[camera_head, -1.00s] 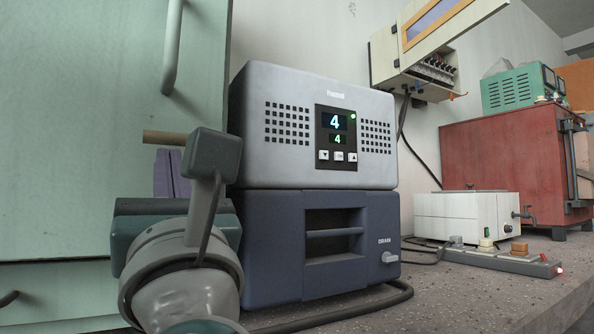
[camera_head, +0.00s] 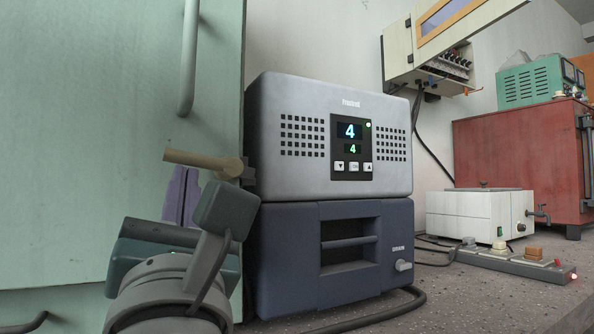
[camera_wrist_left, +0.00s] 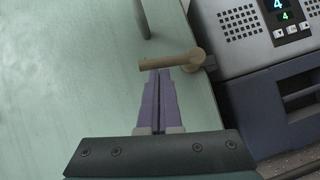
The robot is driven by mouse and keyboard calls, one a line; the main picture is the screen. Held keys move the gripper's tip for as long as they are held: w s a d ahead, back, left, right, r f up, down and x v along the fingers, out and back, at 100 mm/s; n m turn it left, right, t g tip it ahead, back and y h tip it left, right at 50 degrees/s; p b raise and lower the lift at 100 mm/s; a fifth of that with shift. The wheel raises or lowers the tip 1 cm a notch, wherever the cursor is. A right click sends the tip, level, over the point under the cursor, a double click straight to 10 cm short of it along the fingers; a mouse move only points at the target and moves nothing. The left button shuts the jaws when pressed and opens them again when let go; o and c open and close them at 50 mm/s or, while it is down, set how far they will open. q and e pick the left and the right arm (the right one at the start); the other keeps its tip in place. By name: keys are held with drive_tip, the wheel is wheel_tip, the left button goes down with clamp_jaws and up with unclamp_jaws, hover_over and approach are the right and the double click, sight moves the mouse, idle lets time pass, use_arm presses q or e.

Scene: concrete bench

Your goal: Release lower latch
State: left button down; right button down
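The lower latch (camera_head: 205,160) is a tan bar with a rounded right end on a dark mount at the right edge of a green door (camera_head: 90,130). It also shows in the left wrist view (camera_wrist_left: 168,62), lying nearly level. My left gripper (camera_wrist_left: 160,74) has purple fingers side by side with only a thin dark line between them. Their tips are at the lower edge of the bar; I cannot tell whether they touch it. In the head view the fingers (camera_head: 181,196) show just below the bar, partly hidden by my arm. My right gripper is not in view.
A grey and blue device (camera_head: 330,200) with a lit display stands close to the right of the latch. A door handle (camera_head: 189,55) is above. A black cable (camera_head: 385,312) lies on the bench. A white box (camera_head: 480,213) and red cabinet (camera_head: 515,150) stand farther right.

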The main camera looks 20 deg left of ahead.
sight(209, 117)
use_arm(q)
drive_tip(key=shift+w+d+r+m+g+h+p, duration=0.25)
drive_tip(key=shift+r+m+h+p, duration=1.3)
drive_tip(key=shift+m+p, duration=2.6)
drive_tip(key=shift+w+d+r+m+h+p, duration=0.3)
drive_tip(key=shift+r+m+h+p, duration=1.2)
drive_tip(key=shift+p, duration=4.5)
drive_tip(key=shift+w+d+r+m+g+h+p, duration=0.2)
drive_tip(key=shift+w+r+m+h+p, duration=0.3)
drive_tip(key=shift+m+h+p, duration=2.95)
drive_tip(key=y+p, duration=0.2)
drive_tip(key=p, duration=0.1)
drive_tip(key=shift+s+m, duration=0.1)
drive_tip(key=shift+m, duration=0.2)
